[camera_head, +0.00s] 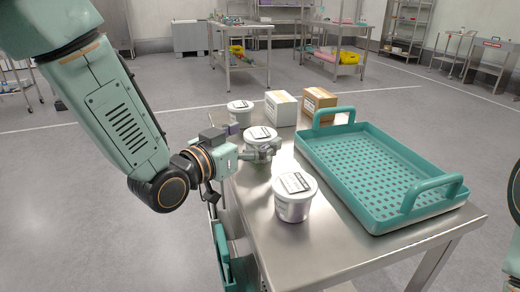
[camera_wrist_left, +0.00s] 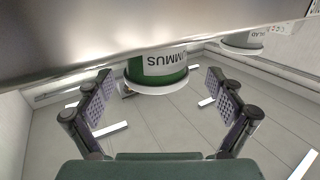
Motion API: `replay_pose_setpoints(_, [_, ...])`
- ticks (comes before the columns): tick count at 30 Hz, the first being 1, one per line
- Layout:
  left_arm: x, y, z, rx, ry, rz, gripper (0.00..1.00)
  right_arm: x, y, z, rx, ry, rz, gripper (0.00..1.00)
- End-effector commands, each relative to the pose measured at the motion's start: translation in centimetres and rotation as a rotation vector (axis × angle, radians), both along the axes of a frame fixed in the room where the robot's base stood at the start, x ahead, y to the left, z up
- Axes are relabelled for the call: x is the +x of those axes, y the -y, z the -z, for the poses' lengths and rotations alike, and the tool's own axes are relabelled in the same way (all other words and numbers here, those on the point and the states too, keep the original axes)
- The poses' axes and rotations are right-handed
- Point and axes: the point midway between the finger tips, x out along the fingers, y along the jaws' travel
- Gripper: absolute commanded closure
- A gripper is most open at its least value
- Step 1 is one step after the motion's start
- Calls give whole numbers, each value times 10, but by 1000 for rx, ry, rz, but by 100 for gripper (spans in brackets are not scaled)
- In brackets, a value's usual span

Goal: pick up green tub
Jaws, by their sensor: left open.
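The green tub (camera_wrist_left: 158,80) hangs upside down in the left wrist view, with a white label and white lid rim, between and beyond my two fingers. In the head view a white-lidded tub (camera_head: 261,132) stands in the middle of three tubs along the table's left edge. It appears to be the same tub; its side is mostly hidden by my gripper. My left gripper (camera_head: 262,152) is right at this tub, on its near side. In the left wrist view the left gripper (camera_wrist_left: 160,108) has its fingers wide apart and nothing between the tips. My right gripper does not show.
Other white-lidded tubs stand nearer (camera_head: 295,198) and farther (camera_head: 240,112) on the steel table (camera_head: 340,250). A white box (camera_head: 281,108) and brown box (camera_head: 319,103) are behind. A teal perforated tray (camera_head: 375,165) fills the right side. The near table corner is clear.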

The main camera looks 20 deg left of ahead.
Motion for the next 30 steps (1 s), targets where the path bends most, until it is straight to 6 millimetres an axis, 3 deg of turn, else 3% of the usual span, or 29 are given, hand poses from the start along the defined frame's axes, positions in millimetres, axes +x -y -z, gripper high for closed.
replay_pose_setpoints(5, [10,7,3,2,-2,1,7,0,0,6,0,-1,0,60])
replay_pose_setpoints(14, [10,9,2,-1,-3,0,7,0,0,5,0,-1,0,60])
replay_pose_setpoints(30, [14,10,2,0,-2,0,53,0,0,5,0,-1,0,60])
